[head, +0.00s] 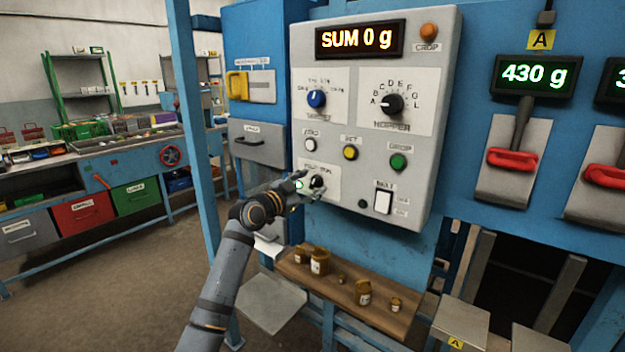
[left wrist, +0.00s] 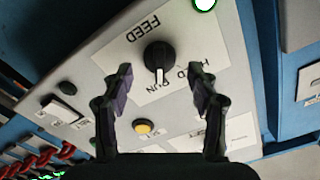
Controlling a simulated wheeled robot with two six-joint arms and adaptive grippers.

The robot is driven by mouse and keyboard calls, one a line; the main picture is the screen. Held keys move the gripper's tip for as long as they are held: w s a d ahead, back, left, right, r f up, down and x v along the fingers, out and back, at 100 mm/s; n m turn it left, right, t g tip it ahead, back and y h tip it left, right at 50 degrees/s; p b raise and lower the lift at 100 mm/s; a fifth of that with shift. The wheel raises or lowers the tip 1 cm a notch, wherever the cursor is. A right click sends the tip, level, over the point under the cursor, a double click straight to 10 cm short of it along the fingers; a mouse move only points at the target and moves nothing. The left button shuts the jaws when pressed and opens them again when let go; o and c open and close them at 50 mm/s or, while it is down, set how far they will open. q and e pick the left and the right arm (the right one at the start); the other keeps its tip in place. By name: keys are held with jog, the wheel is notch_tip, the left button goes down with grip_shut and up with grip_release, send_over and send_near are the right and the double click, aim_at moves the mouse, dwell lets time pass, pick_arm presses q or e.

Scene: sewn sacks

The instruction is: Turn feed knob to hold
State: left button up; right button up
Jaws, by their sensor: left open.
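The feed knob (head: 317,182) is a small black dial low on the left of the grey control panel. In the left wrist view the knob (left wrist: 159,57) sits on a white plate lettered FEED. My left gripper (head: 301,185) is at the panel beside the knob. In the wrist view the open fingers (left wrist: 160,88) stand either side of the knob's line, with nothing between the tips; contact is not visible.
The grey panel (head: 445,90) also carries a blue knob (head: 317,99), a hopper knob (head: 392,104), a yellow button (head: 350,152), a green button (head: 398,161) and a white rocker switch (head: 383,201). A wooden shelf (head: 335,290) below bears several small brown weights.

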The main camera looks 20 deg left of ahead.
pick_arm(q)
jog(key=shift+w+d, duration=0.25)
jog(key=shift+w, duration=0.35)
jog(key=c, duration=1.2)
pick_arm(e)
jog(key=shift+a+r, duration=0.15)
pick_arm(q)
jog(key=shift+n, duration=0.4)
jog(key=n, duration=0.2)
jog(key=n+p, duration=0.1)
jog(key=n, duration=0.1)
jog(key=n+p, duration=0.1)
jog(key=shift+a+r+n, duration=0.1)
jog(key=shift+a+n, duration=0.15)
jog(key=shift+n, duration=0.15)
jog(key=n+p, duration=0.2)
jog(key=n, duration=0.3)
jog(key=shift+w+a, duration=0.1)
jog(key=shift+a, duration=0.05)
pick_arm(e)
notch_tip(320, 180, up, 4)
jog(key=shift+a+f, duration=0.1)
jog(key=shift+a, duration=0.05)
pick_arm(q)
jog(key=shift+f+n, duration=0.2)
jog(key=shift+n, duration=0.1)
